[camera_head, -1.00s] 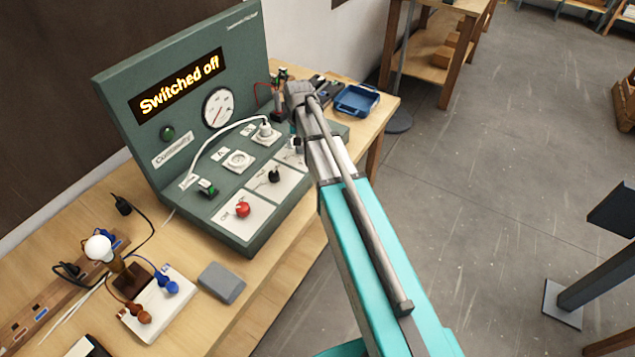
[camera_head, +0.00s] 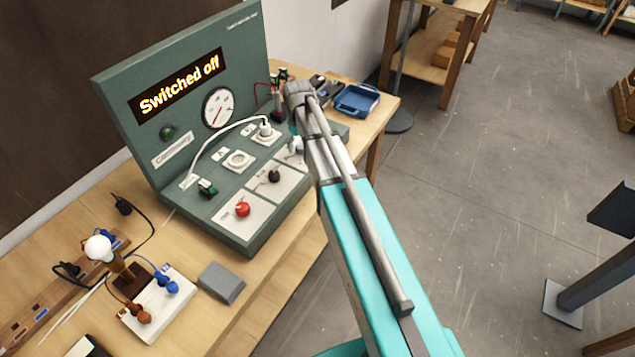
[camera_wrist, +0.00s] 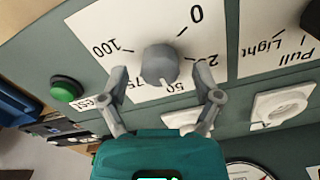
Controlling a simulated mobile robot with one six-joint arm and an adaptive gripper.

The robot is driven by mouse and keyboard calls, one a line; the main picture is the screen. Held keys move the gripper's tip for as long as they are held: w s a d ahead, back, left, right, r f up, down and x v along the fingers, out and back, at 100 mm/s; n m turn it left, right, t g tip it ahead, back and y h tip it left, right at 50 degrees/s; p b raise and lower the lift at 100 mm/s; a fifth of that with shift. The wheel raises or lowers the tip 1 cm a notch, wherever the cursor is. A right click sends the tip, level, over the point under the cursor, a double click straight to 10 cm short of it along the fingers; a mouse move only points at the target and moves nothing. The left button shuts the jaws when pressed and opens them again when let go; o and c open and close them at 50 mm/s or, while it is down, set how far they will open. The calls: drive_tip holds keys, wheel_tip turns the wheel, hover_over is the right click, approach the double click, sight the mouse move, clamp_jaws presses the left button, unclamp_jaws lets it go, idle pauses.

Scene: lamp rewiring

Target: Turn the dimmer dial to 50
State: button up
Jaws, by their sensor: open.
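The dimmer dial (camera_wrist: 160,64) is a grey round knob on a white plate (camera_wrist: 115,27) marked 0, 50, 75 and 100, with a partly covered mark beginning with 2. A small pale mark shows on the knob's lower side in the wrist view, towards the 50; the exact setting is hard to read. My gripper (camera_wrist: 162,76) is open, with one finger on each side of the dial; whether either touches it cannot be told. In the head view my arm hides most of the dial's area on the green test panel (camera_head: 240,230).
The panel's display (camera_head: 180,85) reads "Switched off". A red knob (camera_head: 243,209), a black pull knob (camera_head: 274,176) and sockets are near the dial's plate. A green button (camera_wrist: 66,89) lies left of it in the wrist view. A blue tray (camera_head: 356,101) sits behind my arm.

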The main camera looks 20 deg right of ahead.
sight(300, 145)
drive_tip(key=n, duration=0.9)
drive_tip(key=shift+n, duration=0.3)
wheel_tip(300, 145, up, 14)
drive_tip(key=p, duration=1.4)
drive_tip(key=s+f+m+b, duration=0.4)
drive_tip(key=s+m, duration=0.3)
drive_tip(key=s, duration=0.3)
drive_tip(key=s+f+m+b, duration=0.5)
drive_tip(key=s+m, duration=0.2)
drive_tip(key=s, duration=0.4)
drive_tip(key=shift+a, duration=0.25)
drive_tip(key=shift+f, duration=0.1)
idle(1.9)
